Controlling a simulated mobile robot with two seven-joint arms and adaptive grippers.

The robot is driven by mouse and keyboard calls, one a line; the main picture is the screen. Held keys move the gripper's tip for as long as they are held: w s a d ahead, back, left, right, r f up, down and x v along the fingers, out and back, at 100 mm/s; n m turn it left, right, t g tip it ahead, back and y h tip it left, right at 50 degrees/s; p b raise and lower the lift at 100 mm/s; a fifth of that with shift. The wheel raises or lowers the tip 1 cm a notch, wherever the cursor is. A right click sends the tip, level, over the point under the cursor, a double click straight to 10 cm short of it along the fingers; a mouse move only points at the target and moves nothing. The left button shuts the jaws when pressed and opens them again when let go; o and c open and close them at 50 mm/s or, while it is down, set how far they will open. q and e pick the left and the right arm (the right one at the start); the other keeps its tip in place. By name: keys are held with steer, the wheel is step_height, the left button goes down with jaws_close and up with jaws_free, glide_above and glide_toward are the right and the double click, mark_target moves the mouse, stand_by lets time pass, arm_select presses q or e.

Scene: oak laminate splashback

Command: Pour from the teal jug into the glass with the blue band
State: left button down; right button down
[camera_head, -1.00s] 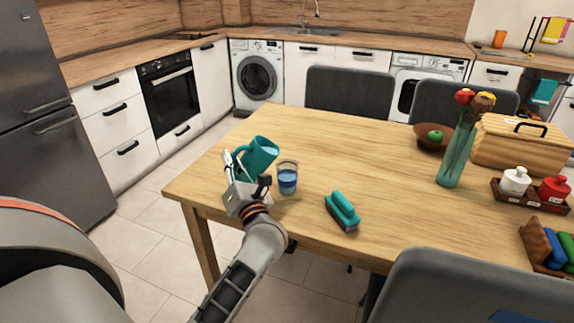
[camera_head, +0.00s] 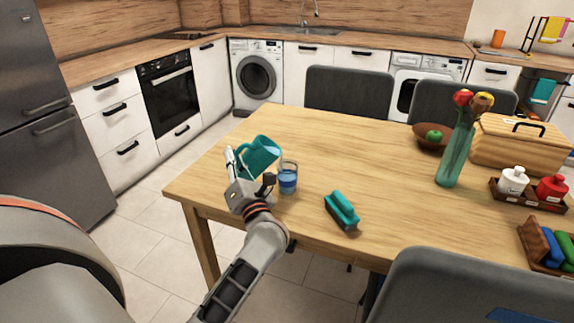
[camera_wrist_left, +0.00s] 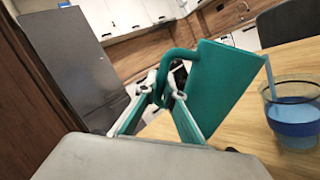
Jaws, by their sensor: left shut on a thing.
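The teal jug (camera_head: 261,156) is tilted to the right above the table, its mouth beside and over the glass with the blue band (camera_head: 288,184). In the left wrist view the jug (camera_wrist_left: 215,85) leans toward the glass (camera_wrist_left: 294,122), and a thin blue stream (camera_wrist_left: 269,78) runs from its lip into the glass. The glass stands upright with blue liquid in it. My left gripper (camera_head: 239,170) is shut on the jug's handle, which also shows in the left wrist view (camera_wrist_left: 163,72). My right gripper is not in view.
A teal-topped brush (camera_head: 342,210) lies right of the glass. A vase with flowers (camera_head: 455,155), a brown bowl with a green apple (camera_head: 435,135), a wooden bread box (camera_head: 520,145) and a condiment tray (camera_head: 528,195) stand farther right. Dark chairs (camera_head: 345,90) edge the table.

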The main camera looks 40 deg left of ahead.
arm_select(q)
steer(key=shift+w+d+r+m+t+p, duration=0.15)
steer(key=shift+r+m+t+p, duration=0.15)
steer(key=shift+r+m, duration=0.35)
stand_by(0.5)
steer(key=shift+w+d+r+m, duration=0.15)
steer(key=shift+m, duration=0.4)
stand_by(1.1)
